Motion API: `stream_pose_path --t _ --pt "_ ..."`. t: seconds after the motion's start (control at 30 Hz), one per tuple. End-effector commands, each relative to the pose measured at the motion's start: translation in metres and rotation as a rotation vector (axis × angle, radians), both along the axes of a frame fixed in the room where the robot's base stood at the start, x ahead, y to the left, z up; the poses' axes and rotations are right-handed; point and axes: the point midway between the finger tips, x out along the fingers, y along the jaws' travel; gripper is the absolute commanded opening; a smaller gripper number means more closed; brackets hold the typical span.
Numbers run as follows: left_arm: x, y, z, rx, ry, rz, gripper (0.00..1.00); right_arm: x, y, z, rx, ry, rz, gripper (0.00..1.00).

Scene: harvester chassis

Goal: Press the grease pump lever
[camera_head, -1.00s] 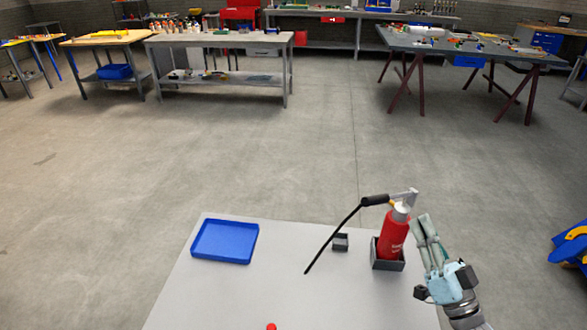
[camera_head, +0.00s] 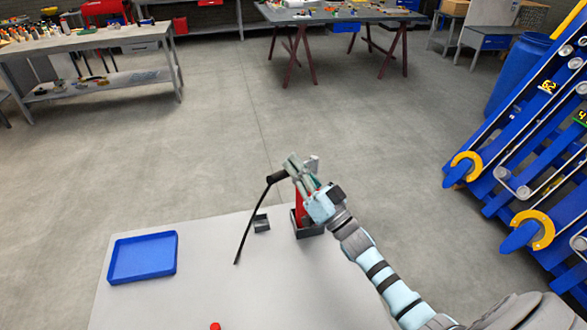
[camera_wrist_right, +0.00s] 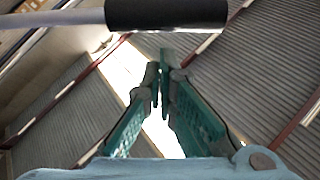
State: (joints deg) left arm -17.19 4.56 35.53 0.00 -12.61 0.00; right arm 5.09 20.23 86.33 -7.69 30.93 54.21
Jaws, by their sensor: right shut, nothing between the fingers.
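The red grease pump (camera_head: 299,207) stands upright in a dark open holder (camera_head: 312,232) on the light table; my right gripper and wrist hide much of it. A black grip (camera_head: 277,177) and the black hose (camera_head: 252,222) show to the left of its top. My right gripper (camera_head: 292,160) is shut and empty over the pump's head, near the black grip. In the right wrist view the gripper's fingertips (camera_wrist_right: 163,75) are together, with the black grip (camera_wrist_right: 165,14) crossing beyond them; contact is not clear. My left gripper is not in view.
A blue tray (camera_head: 142,258) lies at the table's left. A small dark box (camera_head: 261,223) stands beside the holder. A red object (camera_head: 215,326) shows at the bottom edge. Blue machinery (camera_head: 520,175) stands on the right, clear of the table. The table between tray and hose is bare.

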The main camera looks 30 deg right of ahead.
Motion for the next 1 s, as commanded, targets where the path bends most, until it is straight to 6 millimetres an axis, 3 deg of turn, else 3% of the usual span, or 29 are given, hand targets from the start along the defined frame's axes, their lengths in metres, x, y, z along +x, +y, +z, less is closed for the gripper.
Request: stream_pose_path --t 0.13,0.53,1.0 --pt "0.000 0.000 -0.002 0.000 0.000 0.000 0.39 0.000 0.005 -0.012 -0.001 -0.002 0.000 0.00" --pt "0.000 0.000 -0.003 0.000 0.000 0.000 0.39 0.000 0.006 -0.015 -0.004 -0.003 0.000 0.00" --pt "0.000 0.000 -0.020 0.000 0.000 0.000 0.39 -0.002 0.010 -0.027 -0.071 -0.035 0.001 0.00"
